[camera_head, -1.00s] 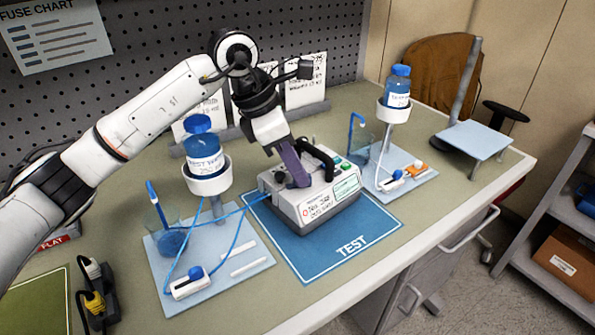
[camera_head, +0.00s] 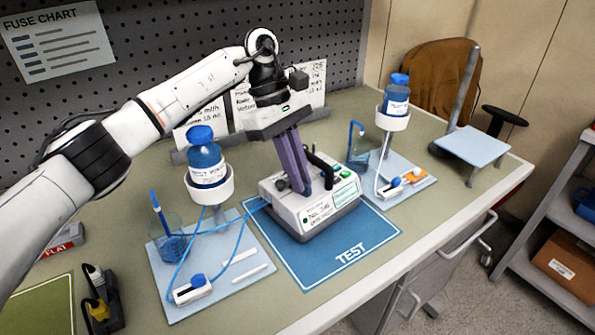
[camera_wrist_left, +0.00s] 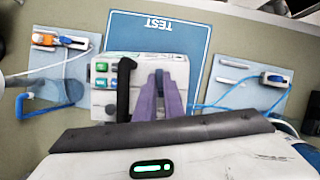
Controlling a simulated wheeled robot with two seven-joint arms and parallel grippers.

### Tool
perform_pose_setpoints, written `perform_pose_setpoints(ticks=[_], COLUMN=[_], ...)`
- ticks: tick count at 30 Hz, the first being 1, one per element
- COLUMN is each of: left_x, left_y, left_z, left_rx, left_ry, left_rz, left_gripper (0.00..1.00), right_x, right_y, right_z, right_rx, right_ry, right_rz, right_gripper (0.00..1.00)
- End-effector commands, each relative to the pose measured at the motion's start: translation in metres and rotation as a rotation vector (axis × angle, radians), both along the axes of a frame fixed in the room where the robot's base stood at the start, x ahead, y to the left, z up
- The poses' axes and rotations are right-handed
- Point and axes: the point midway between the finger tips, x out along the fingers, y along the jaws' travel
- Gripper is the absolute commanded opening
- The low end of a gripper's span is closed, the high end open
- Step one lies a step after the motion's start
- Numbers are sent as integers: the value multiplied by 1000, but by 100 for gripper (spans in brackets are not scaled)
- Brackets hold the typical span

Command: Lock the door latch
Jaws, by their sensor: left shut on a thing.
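The infusion pump (camera_head: 318,212) is a pale box with a label and green buttons on the blue TEST mat (camera_head: 340,252). A black carry handle (camera_head: 324,172) stands on its top; it also shows in the wrist view (camera_wrist_left: 124,88). My left gripper (camera_head: 304,188) reaches down onto the pump's top beside the handle. My right gripper is not in view.
Left of the pump is a stand with a blue bottle (camera_head: 206,165), a beaker (camera_head: 170,243) and blue tubing. A similar bottle stand (camera_head: 394,108) is at the right. An empty platform (camera_head: 472,143) is farther right. The mat's front is clear.

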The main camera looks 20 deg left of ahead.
Motion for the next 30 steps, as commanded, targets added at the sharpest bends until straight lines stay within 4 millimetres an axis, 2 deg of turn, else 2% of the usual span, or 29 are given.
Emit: perform_pose_setpoints(ticks=[12, 28, 30], left_x=[3, 3, 3], left_y=[-2, -2, -2], left_z=[2, 1, 1], left_rx=[-2, -1, -1], left_ry=[-4, -3, -3], left_rz=[-185, -208, -208], left_gripper=[0, 0, 17], right_x=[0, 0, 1], right_y=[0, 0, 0], right_z=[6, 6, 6], right_rx=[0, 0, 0], right_ry=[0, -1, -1], right_rz=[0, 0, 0], right_gripper=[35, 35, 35])
